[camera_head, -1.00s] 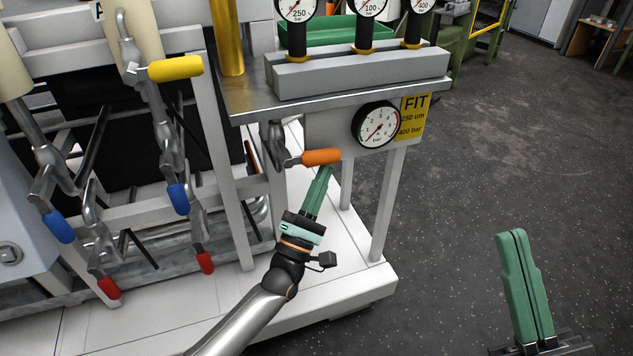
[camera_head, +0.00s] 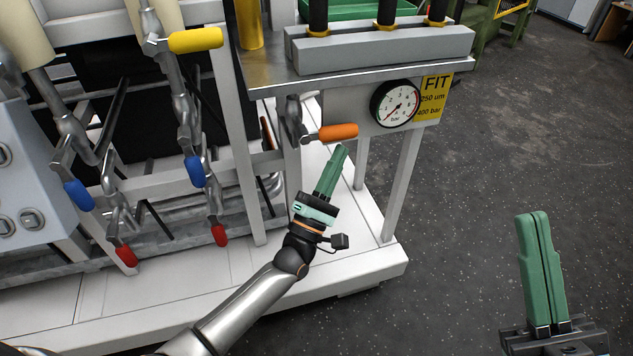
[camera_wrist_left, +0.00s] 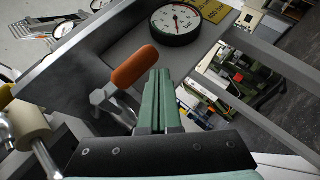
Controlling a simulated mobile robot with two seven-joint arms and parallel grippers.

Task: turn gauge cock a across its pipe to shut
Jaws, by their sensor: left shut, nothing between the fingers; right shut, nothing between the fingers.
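An orange-handled cock (camera_head: 338,132) sits on the frame left of the round dial gauge (camera_head: 396,103); no letter is readable on it. Its handle points sideways to the right, near horizontal, in the head view. My left gripper (camera_head: 341,149) is shut and empty, its green fingertips just below the handle; contact cannot be told. In the left wrist view the orange handle (camera_wrist_left: 135,66) lies just left of the shut fingertips (camera_wrist_left: 159,74). My right gripper (camera_head: 533,216) is shut and empty, over the floor at the lower right.
A yellow-handled cock (camera_head: 196,40), blue handles (camera_head: 195,170) and red handles (camera_head: 219,235) are on the rack to the left. A grey ledge (camera_head: 270,78) overhangs the orange cock. A white leg (camera_head: 404,185) stands right of my left gripper.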

